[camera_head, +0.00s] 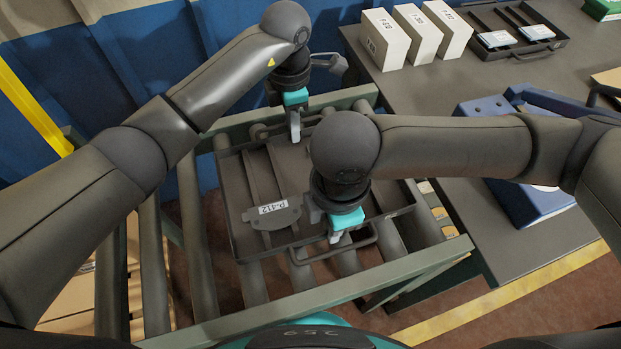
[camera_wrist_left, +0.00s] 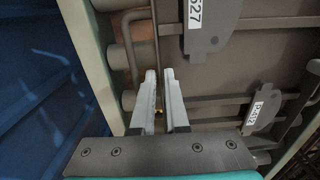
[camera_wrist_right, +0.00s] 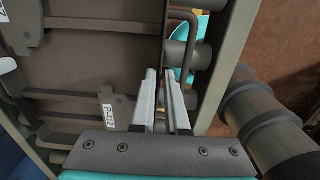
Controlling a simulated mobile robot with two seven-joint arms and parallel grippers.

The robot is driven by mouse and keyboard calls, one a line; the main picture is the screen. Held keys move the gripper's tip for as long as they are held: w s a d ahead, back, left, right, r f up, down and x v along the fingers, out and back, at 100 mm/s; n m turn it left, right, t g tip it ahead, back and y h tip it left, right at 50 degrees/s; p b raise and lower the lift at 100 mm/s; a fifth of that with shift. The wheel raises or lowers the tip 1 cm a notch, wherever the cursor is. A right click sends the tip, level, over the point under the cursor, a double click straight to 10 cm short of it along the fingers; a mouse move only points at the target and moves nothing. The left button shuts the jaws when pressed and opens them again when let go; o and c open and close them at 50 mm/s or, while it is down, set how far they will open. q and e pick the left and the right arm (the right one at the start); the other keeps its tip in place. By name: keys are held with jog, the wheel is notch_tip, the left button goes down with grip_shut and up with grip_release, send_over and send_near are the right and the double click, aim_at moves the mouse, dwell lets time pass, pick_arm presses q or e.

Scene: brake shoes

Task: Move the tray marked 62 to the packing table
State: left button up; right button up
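A dark flat tray (camera_head: 236,205) rests on a roller conveyor and holds brake shoes; one label reads P-412 (camera_head: 272,209). I see no 62 marking on it. My left gripper (camera_head: 295,132) is at its far side, by the rim and handle. In the left wrist view its fingers (camera_wrist_left: 165,92) have a narrow gap over the rim, beside the handle (camera_wrist_left: 129,48). My right gripper (camera_head: 334,236) is at the near side, above the near handle (camera_head: 335,254). Its fingers (camera_wrist_right: 163,92) also show a narrow gap at the rim. Contact with the tray is unclear in both.
A grey table (camera_head: 500,225) stands at the right. The conveyor's side rail (camera_head: 400,265) runs along the tray's near side. A blue wall (camera_head: 130,60) is behind.

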pick_arm(q)
grip_shut()
pick_arm(e)
grip_shut()
pick_arm(q)
jog(key=shift+w+r, duration=0.1)
jog(key=shift+r, duration=0.05)
pick_arm(e)
jog(key=shift+r, duration=0.1)
dwell(0.8)
pick_arm(q)
jog(key=shift+r, duration=0.1)
pick_arm(e)
jog(key=shift+r, duration=0.1)
